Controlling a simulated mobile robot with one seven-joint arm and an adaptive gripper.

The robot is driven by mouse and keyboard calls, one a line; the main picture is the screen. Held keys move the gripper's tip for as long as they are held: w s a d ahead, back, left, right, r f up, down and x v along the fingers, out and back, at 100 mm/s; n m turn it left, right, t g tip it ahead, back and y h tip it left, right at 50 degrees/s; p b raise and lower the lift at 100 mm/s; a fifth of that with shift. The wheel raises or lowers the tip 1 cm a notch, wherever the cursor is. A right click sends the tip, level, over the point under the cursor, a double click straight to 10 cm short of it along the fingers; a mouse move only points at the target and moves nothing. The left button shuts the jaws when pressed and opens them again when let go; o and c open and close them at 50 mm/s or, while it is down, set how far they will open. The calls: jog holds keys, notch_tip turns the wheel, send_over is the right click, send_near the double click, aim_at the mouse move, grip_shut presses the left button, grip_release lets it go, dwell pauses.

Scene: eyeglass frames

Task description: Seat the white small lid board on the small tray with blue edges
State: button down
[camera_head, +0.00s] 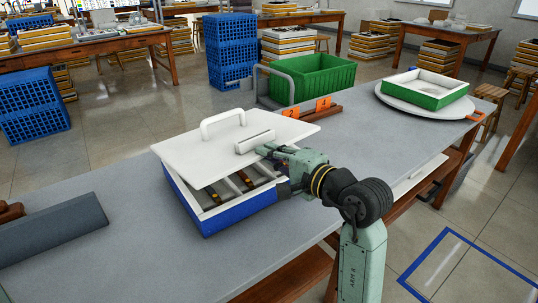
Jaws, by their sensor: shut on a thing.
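The white lid board (195,157) has a raised white handle and a white block on its top. It lies above the small tray with blue edges (228,217) on the grey table. The board is shifted toward the back right, so the tray's front right part shows open, with dark eyeglass frames (247,181) inside. I cannot tell whether the board touches the tray rim. My gripper (268,150) is shut on the white block on the board's right side; its fingertips are partly hidden.
A green-edged tray (440,93) stands on a white round plate (389,98) at the far right. A green crate (318,80) and orange number tags (323,104) are behind the board. A grey block (65,235) lies at left. The front table area is clear.

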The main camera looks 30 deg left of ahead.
jog(key=shift+b, duration=0.3)
jog(key=shift+f+t+y+b, duration=0.3)
jog(key=shift+t+b, duration=0.1)
jog(key=shift+b, duration=0.8)
jog(key=shift+s+f+m+t+y+b, duration=0.15)
jog(key=shift+m+t+y+b, duration=0.25)
jog(key=shift+b, duration=0.85)
notch_tip(320, 180, down, 4)
jog(key=b, duration=0.4)
jog(key=shift+f+t+b, duration=0.3)
jog(key=shift+f+b, duration=1.3)
jog(key=shift+b, duration=0.7)
jog(key=shift+r, duration=0.2)
